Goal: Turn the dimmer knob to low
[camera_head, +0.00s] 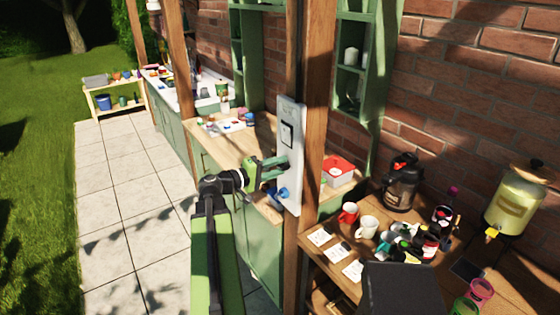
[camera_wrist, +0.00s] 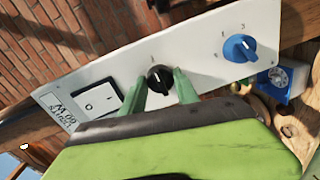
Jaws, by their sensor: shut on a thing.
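A white control panel (camera_head: 291,140) is mounted on a wooden post; it also spans the wrist view (camera_wrist: 205,48). It carries a rocker switch (camera_wrist: 97,98), a black knob (camera_wrist: 159,77) in the middle and a blue knob (camera_wrist: 240,48) towards the other end. No readable label shows which knob is the dimmer. My gripper (camera_head: 284,167) is at the panel. In the wrist view my gripper (camera_wrist: 161,84) has its two green fingers on either side of the black knob, shut on it. The black knob is hidden by the fingers in the head view. The blue knob (camera_head: 282,192) is below the gripper there.
A blue box-like thing (camera_wrist: 286,82) is close to the panel's blue-knob end. A wooden counter right of the post holds mugs (camera_head: 367,227), cards (camera_head: 320,236) and a dark coffee maker (camera_head: 400,184). The paved path (camera_head: 110,190) at left is clear.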

